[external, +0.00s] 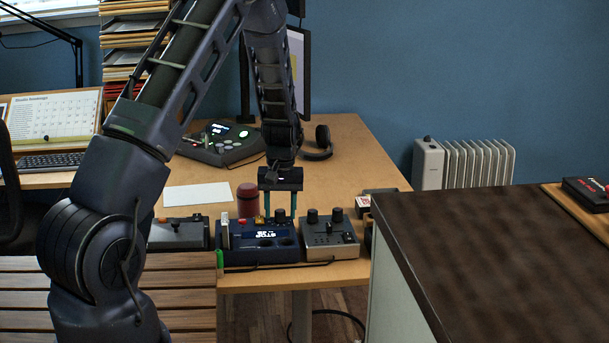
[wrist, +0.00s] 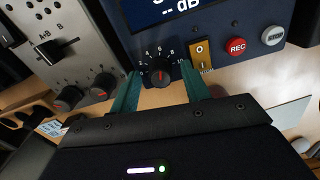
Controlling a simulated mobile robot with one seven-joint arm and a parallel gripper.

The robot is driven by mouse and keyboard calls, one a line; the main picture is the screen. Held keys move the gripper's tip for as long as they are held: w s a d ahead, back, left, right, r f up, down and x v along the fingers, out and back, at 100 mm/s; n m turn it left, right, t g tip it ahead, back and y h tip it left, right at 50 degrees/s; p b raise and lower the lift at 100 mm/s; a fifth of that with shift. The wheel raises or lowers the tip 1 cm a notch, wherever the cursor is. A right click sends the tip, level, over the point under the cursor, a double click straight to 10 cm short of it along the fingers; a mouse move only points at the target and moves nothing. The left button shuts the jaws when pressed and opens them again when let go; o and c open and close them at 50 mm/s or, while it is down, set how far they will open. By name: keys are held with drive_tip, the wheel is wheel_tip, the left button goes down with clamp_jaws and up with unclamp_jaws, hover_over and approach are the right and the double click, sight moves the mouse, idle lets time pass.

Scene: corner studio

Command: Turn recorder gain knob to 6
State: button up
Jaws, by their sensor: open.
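The recorder (external: 230,257) is a dark blue box at the table's front edge. It also shows in the wrist view (wrist: 215,35), with a display reading in dB at its top. Its gain knob (wrist: 160,78) is black with an orange-red mark, set in a printed number scale that includes 6. The exact setting of the mark is too small to read surely. My gripper (external: 281,212) is above the back part of the recorder, pointing down. In the wrist view my gripper (wrist: 158,70) is open, its teal fingers on both sides of the knob with visible gaps.
Beside the knob are a small brass switch plate (wrist: 203,52), a red REC button (wrist: 237,47) and a grey STOP button (wrist: 272,35). A grey mixer-like device (external: 330,238) with knobs stands close beside the recorder. A dark red cylinder (external: 248,200) stands behind the recorder.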

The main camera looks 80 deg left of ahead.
sight(282, 210)
wheel_tip(282, 210, up, 11)
drive_tip(key=shift+f, duration=0.2)
idle(0.3)
drive_tip(key=shift+w+r, duration=0.1)
drive_tip(key=shift+w, duration=0.1)
